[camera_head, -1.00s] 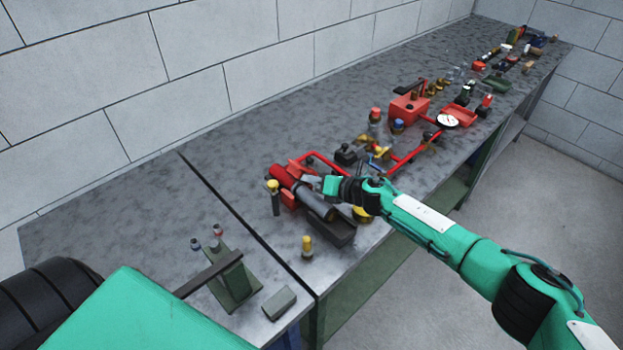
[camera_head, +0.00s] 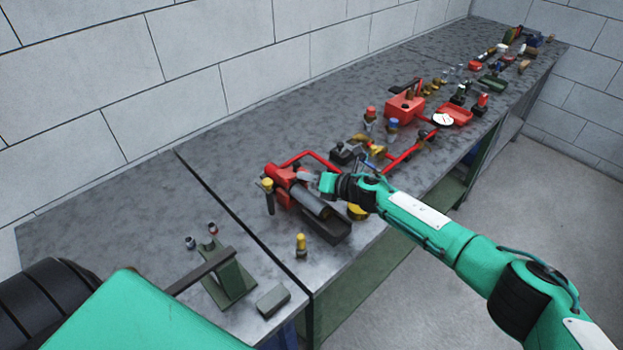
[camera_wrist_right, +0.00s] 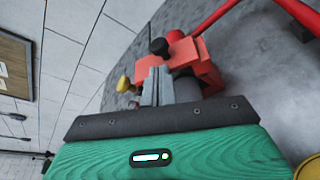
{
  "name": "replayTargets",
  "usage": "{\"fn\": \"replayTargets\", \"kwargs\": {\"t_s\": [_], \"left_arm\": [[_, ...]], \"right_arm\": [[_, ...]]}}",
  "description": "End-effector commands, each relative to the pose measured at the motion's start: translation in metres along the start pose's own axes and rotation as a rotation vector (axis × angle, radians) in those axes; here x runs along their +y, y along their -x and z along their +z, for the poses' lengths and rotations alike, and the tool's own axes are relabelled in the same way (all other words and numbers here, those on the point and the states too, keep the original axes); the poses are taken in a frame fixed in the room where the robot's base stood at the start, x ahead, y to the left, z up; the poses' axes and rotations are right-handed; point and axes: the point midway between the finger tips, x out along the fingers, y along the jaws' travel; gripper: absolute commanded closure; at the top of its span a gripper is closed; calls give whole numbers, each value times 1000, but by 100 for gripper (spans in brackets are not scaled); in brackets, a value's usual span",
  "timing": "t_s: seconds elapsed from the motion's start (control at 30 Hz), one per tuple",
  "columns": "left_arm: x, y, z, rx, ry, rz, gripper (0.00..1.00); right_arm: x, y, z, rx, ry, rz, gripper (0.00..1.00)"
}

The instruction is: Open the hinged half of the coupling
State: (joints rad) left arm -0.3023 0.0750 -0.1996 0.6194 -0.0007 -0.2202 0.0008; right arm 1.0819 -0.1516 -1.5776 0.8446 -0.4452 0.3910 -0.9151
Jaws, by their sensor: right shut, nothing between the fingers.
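The coupling assembly stands near the bench's front edge in the head view, with a red clamp-like part (camera_head: 279,174) and a dark grey cylinder (camera_head: 310,199) lying at a slant in front. I cannot clearly tell its hinged half. My right gripper (camera_head: 307,177) is beside the red part, above the cylinder's far end. In the right wrist view the two grey fingers (camera_wrist_right: 157,85) are together and empty, in front of the red part (camera_wrist_right: 193,60). They hide part of it, so contact cannot be told. My left gripper is out of frame.
A yellow-topped peg (camera_head: 267,190) stands left of the coupling, and another yellow-topped fitting (camera_head: 301,246) stands in front. Red pipes (camera_head: 318,158) run behind. A green stand (camera_head: 230,282) is at lower left. The bench's back left (camera_head: 110,210) is clear.

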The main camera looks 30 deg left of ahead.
Motion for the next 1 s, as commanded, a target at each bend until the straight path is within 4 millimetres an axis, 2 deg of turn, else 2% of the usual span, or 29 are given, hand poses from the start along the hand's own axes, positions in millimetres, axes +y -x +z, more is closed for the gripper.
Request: {"fn": "replayTargets", "kwargs": {"t_s": [0.03,0.53,1.0], "left_arm": [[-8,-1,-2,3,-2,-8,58],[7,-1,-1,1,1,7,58],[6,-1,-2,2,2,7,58]], "right_arm": [[-1,0,-1,0,0,-1,100],[-2,0,-1,0,0,-1,100],[-2,0,-1,0,0,-1,100]]}}
